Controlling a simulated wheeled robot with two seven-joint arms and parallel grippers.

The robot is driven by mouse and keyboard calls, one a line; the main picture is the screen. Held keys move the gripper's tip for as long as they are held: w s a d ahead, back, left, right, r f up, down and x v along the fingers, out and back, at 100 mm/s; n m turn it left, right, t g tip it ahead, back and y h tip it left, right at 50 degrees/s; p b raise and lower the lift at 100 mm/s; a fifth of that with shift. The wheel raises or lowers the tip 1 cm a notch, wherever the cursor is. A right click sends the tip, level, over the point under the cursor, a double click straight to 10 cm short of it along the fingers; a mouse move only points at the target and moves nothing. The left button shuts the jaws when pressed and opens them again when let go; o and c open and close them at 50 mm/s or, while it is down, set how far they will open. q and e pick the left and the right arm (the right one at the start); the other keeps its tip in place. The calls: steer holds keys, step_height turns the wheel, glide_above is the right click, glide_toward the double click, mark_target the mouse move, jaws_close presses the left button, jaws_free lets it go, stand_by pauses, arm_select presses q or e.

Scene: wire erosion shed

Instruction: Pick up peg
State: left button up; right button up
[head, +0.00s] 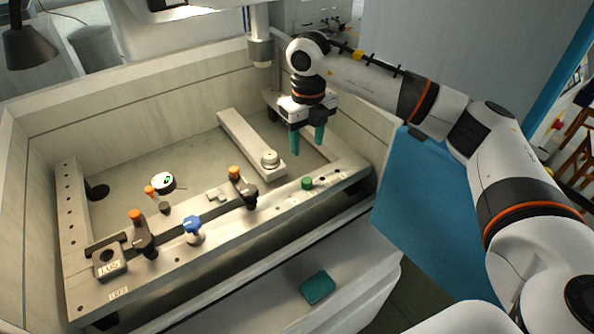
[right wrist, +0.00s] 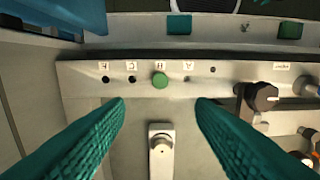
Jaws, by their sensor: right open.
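A peg with a round green top (head: 307,183) stands in the front rail (head: 165,264) of the fixture frame, in a row of small labelled holes. In the right wrist view the peg (right wrist: 160,81) is seen from above, centred beyond the fingertips. My right gripper (head: 307,147) points down above the basin, behind and above the peg and apart from it. Its teal fingers are open with nothing between them, and they also show in the right wrist view (right wrist: 160,106). My left gripper is out of view.
A bar (head: 242,138) with a silver knob (head: 269,158) lies behind the peg. Orange-topped clamps (head: 139,230) and a blue knob (head: 193,225) stand left of it along the rail. A teal block (head: 318,288) lies on the front ledge. Basin walls surround the frame.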

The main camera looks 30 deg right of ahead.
steer(key=p, duration=0.3)
glide_above(307, 180)
steer(key=f, duration=0.5)
steer(key=shift+s+f, duration=0.25)
steer(key=shift+s, duration=0.05)
steer(key=shift+w+f, duration=0.1)
steer(key=shift+f, duration=0.2)
steer(key=shift+w+f, duration=0.1)
steer(key=shift+f, duration=0.2)
step_height(307, 180, down, 4)
steer(key=shift+r+p, duration=0.2)
steer(key=shift+p, duration=1.05)
steer(key=shift+f, duration=0.55)
steer(key=shift+w, duration=0.1)
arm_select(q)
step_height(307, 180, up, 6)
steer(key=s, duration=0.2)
arm_select(e)
steer(key=c, duration=1.1)
